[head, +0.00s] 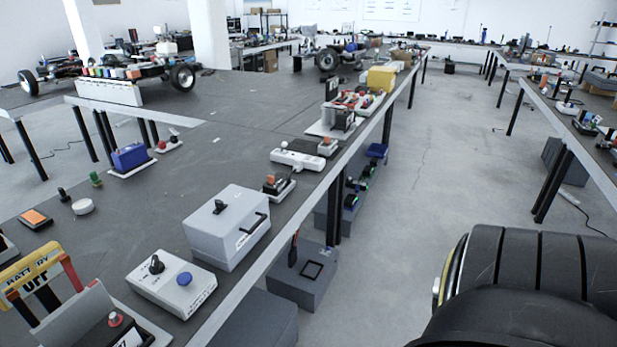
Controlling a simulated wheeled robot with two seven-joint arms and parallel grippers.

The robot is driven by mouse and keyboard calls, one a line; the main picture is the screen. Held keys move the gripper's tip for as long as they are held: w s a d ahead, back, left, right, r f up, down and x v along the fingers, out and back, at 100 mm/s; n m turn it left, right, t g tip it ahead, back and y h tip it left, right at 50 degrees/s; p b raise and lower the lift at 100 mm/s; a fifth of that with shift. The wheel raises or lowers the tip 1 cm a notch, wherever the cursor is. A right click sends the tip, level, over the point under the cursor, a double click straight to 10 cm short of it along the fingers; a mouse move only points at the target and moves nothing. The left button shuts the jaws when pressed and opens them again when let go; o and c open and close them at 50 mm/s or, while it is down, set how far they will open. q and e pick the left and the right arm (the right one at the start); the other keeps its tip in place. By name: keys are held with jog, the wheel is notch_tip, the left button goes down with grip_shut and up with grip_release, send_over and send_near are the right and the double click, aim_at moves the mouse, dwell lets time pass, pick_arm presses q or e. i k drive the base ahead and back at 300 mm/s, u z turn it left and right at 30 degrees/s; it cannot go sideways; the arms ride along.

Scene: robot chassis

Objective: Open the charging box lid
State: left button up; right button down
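A light grey box (226,236) with a black handle on its front and a black knob on top stands near the front edge of the long dark table. Its top looks closed. I see no clear label that marks it as the charging box. A flatter white control box (172,283) with a black lever and a blue button sits just in front of it, to the left. Neither of my grippers shows in the head view.
The long table (240,120) carries several small devices, including a white power strip (297,160) and a blue box (129,157). A large black tyre (530,285) fills the lower right. Grey boxes (303,276) stand below the table edge. The aisle floor (430,150) is mostly clear.

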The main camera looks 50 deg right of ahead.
aim_at(221, 237)
jog(key=z, duration=1.3)
jog(key=k, duration=1.2)
jog(key=z, duration=0.75)
jog(key=i, duration=1.25)
jog(key=u, duration=0.55)
jog(key=i, duration=0.85)
jog(key=u, duration=0.65)
